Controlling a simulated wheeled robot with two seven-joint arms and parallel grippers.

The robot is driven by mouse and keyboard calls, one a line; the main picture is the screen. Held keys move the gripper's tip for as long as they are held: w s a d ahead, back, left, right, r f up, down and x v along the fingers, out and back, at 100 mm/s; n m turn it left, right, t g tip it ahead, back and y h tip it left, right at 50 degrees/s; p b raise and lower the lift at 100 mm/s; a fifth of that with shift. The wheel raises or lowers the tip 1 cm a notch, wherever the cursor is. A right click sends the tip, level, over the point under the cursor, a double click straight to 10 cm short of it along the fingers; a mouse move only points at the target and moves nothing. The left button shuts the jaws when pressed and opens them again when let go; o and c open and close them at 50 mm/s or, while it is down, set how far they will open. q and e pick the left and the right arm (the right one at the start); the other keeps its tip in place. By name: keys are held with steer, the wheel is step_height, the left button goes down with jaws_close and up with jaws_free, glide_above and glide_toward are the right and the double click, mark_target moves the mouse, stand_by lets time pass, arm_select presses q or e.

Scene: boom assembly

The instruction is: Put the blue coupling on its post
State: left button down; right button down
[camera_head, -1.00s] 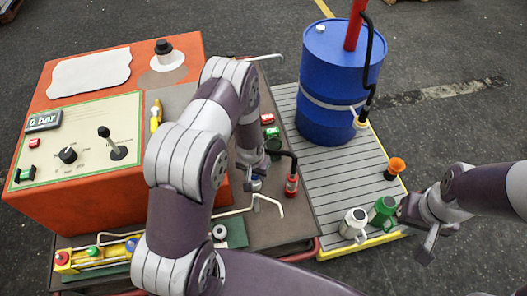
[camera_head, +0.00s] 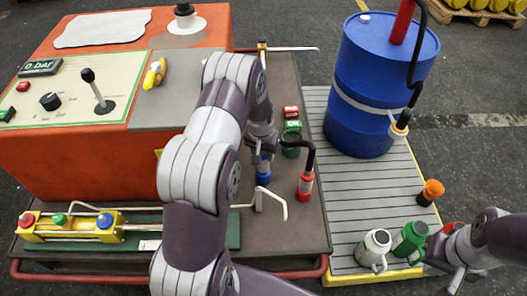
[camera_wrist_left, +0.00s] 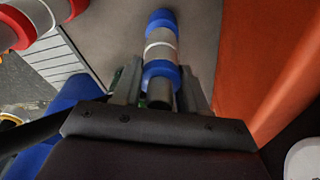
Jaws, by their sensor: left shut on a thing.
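The blue coupling (camera_head: 263,168) is a short cylinder with blue ends and a pale grey middle. My left gripper (camera_head: 262,146) is shut on it, above the brown tabletop beside the orange cabinet.
A bent pale pipe (camera_head: 273,194) is in front. A blue drum (camera_head: 372,90) and two jugs stand on the slatted platform (camera_head: 345,195).

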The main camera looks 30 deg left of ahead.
arm_select(q)
steer(key=shift+f, duration=0.3)
steer(key=shift+r, duration=0.1)
stand_by(0.5)
steer(key=shift+p, duration=0.5)
steer(key=shift+f+b, duration=0.4)
steer(key=shift+f, duration=0.25)
stand_by(0.4)
steer(key=c, duration=0.9)
jaws_free()
steer(key=shift+s, duration=0.1)
steer(key=r+p, duration=0.3)
steer(key=s+r+p, duration=0.1)
steer(key=r+p, duration=0.6)
steer(key=r, duration=0.1)
steer(key=shift+s+d, duration=0.2)
steer(key=shift+s, duration=0.05)
